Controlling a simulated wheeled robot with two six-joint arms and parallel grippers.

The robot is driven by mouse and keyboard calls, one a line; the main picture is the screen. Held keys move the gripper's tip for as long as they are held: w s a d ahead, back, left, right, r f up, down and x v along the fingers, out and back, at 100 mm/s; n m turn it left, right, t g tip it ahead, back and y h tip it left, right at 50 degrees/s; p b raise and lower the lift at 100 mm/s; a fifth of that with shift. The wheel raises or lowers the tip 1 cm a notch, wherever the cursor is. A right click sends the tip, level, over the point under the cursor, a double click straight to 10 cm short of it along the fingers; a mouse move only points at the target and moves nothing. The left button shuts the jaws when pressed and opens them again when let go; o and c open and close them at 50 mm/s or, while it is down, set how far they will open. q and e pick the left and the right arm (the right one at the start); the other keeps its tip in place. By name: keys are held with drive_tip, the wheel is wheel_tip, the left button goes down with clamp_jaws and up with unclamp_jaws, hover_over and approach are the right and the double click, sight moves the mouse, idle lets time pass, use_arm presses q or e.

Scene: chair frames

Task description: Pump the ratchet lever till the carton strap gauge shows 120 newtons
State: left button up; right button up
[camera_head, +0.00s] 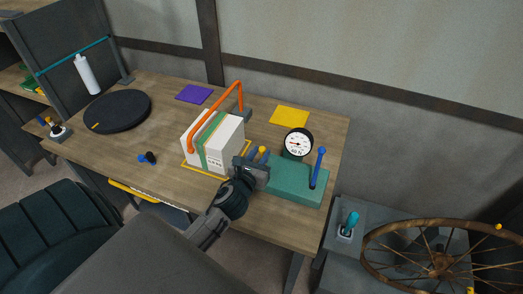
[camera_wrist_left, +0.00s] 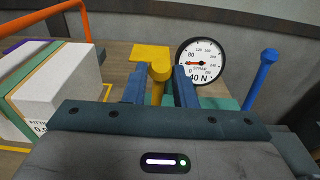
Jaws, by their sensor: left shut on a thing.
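My left gripper (camera_head: 257,160) is shut on the yellow-knobbed ratchet lever (camera_wrist_left: 158,72), with blue fingers on both sides of its post. In the head view the yellow knob (camera_head: 262,150) shows just above the fingers. The lever is at the left end of a green base (camera_head: 298,186). The round white strap gauge (camera_head: 298,143) stands behind the base. In the left wrist view the gauge (camera_wrist_left: 204,58) has its red needle pointing left; its lower readout is partly hidden. The white carton (camera_head: 229,139) with a green strap (camera_head: 208,153) stands left of the gripper. My right gripper is out of view.
A blue-knobbed lever (camera_head: 320,165) stands at the right of the green base. An orange arch (camera_head: 215,100) rises over the carton. A black turntable (camera_head: 118,111) is at the left of the table. A spoked wheel (camera_head: 430,260) is at the lower right.

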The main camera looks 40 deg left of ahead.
use_arm(q)
drive_tip(key=s, duration=0.2)
drive_tip(key=shift+s+d+f+b, duration=0.3)
drive_tip(key=shift+s+f+b, duration=0.05)
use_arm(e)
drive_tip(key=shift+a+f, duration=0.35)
